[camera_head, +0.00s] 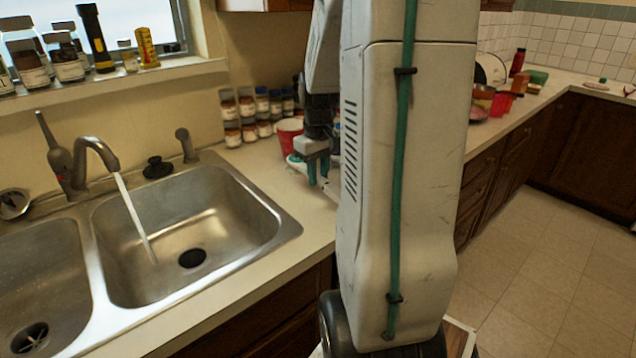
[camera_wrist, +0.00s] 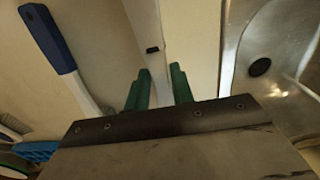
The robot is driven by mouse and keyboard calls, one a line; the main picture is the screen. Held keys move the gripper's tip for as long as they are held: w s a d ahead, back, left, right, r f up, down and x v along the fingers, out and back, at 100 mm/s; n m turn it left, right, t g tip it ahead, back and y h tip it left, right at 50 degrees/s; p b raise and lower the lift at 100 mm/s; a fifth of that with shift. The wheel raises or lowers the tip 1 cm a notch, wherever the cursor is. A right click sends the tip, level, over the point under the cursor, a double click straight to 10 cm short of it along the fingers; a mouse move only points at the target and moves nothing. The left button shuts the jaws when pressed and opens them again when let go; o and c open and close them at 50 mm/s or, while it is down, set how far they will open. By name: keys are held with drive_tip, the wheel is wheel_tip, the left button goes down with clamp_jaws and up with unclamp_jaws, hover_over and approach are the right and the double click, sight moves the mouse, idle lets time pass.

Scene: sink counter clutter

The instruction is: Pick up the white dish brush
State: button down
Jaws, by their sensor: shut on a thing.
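The white dish brush (camera_wrist: 147,28) shows in the wrist view as a pale handle with a small black mark, running up out of the frame. My gripper (camera_wrist: 160,84) has its green fingers shut on this handle, one on each side. Its head is not clearly visible. In the head view my gripper (camera_head: 317,168) is low over the counter, right of the sink, and partly hidden by my own body. I cannot make out the white brush for sure there.
A blue-and-white handled tool (camera_wrist: 46,36) lies left of my gripper in the wrist view. The sink (camera_head: 190,225), with water running, is close by. A red cup (camera_head: 289,130) and several jars (camera_head: 248,105) stand behind. Bare counter lies in front.

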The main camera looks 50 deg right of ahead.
drive_tip(key=s+a+r, duration=0.1)
drive_tip(key=s+a, duration=1)
drive_tip(key=shift+s+r, duration=0.15)
drive_tip(key=shift+s, duration=0.1)
drive_tip(key=shift+a, duration=0.1)
